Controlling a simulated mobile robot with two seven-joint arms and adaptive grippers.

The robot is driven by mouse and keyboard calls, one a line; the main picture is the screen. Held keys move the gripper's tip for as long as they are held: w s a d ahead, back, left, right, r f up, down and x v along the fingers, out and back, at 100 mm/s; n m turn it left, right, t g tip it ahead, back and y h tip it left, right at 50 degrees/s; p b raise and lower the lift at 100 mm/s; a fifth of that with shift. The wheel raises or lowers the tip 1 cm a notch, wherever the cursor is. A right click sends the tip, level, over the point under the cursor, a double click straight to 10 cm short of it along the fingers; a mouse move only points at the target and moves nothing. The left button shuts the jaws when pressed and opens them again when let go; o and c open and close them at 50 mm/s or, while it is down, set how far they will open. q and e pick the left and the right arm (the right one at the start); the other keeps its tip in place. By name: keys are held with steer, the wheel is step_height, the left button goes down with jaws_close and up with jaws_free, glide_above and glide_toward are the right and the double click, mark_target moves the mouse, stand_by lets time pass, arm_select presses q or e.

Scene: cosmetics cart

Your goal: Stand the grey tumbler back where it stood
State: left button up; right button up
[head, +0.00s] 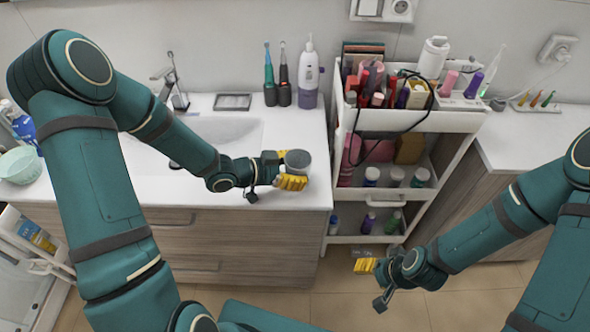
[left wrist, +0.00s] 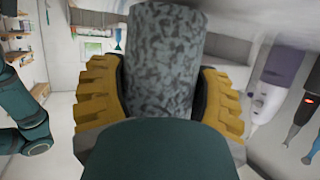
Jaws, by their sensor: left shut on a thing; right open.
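The grey tumbler (head: 297,160) is in my left gripper (head: 291,176), over the right end of the white counter. In the left wrist view the tumbler (left wrist: 165,62) has a mottled grey surface and sits between the two yellow finger pads of my left gripper (left wrist: 165,90), which are shut on it. Whether its base touches the counter cannot be told. My right gripper (head: 365,266) is open and empty, low in front of the cart, above the floor.
The white counter (head: 285,120) has a sink (head: 215,130) behind my left forearm. Two electric toothbrushes (head: 277,85) and a white-and-purple bottle (head: 308,80) stand at its back. A white cart (head: 450,122) full of cosmetics stands right of the counter. Counter room is free behind the tumbler.

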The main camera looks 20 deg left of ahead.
arm_select(q)
steer(key=shift+s+f, duration=0.3)
steer(key=shift+f, duration=0.3)
steer(key=o, duration=1.2)
steer(key=shift+f, duration=0.15)
arm_select(e)
steer(key=shift+f, duration=0.2)
arm_select(q)
steer(key=shift+w+r+p, duration=0.1)
steer(key=shift+r+p, duration=0.35)
steer(key=shift+r, duration=0.1)
steer(key=v, duration=0.3)
steer(key=p+v, duration=0.1)
steer(key=v, duration=0.3)
steer(key=p+v, duration=0.1)
steer(key=v, duration=0.2)
steer(key=shift+a+r, duration=0.4)
steer(key=shift+r, duration=0.05)
steer(key=shift+s+a+r, duration=0.2)
steer(key=shift+s+a, duration=0.1)
steer(key=shift+a, duration=0.05)
arm_select(e)
steer(key=r, duration=0.1)
steer(key=w+r, duration=0.1)
steer(key=r, duration=0.1)
steer(key=shift+w, duration=0.1)
arm_select(q)
steer(key=shift+s, duration=0.1)
